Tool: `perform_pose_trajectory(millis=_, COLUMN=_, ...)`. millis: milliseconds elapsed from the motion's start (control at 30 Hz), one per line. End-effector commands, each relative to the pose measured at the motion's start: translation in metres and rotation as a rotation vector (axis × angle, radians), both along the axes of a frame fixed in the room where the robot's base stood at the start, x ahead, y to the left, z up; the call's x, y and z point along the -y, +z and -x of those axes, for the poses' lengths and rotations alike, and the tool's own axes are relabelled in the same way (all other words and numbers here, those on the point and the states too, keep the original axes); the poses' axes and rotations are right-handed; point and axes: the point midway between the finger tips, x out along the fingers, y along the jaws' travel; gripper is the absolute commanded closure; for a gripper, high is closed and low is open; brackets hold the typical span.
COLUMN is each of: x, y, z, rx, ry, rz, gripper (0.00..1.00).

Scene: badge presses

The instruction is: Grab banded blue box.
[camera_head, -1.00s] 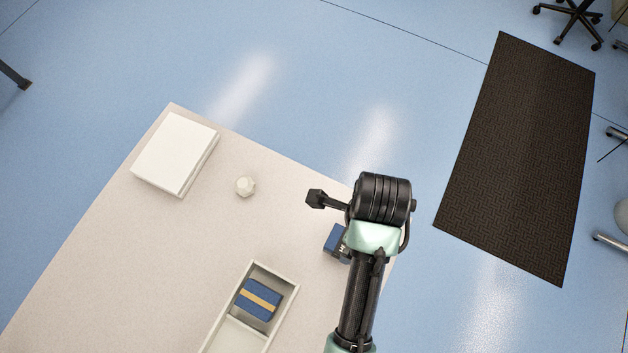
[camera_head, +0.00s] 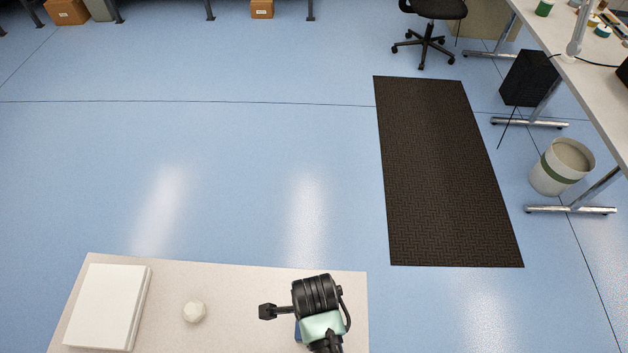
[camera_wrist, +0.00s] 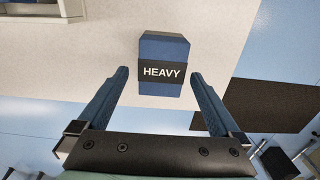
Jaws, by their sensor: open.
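A blue box (camera_wrist: 162,47) with a black band reading HEAVY stands on the pale table in the wrist view. My gripper (camera_wrist: 158,75) is open. Its two blue fingers show on either side of the box's lower part, with a gap on each side; I cannot tell whether the tips reach down to its height. In the head view only a sliver of blue (camera_head: 298,330) shows beside my wrist, and my arm hides the rest. The other blue box, with an orange band, is out of the current views.
A white flat block (camera_head: 105,305) and a small pale knob-like object (camera_head: 194,311) are on the table (camera_head: 235,285) left of my wrist. A pale tray (camera_wrist: 45,8) edges into the wrist view. A dark mat (camera_head: 440,170) lies on the floor beyond the table.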

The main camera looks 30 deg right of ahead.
Motion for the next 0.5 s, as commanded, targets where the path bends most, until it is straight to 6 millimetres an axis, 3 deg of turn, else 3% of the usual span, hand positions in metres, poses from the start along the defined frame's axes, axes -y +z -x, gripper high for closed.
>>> perform_pose_trajectory(millis=233, x=0.000, y=-0.029, z=-0.002, rx=-0.002, ry=0.001, rz=0.000, gripper=0.00)
perform_pose_trajectory(millis=500, x=0.001, y=-0.035, z=-0.002, rx=0.000, ry=0.001, rz=0.001, gripper=0.00)
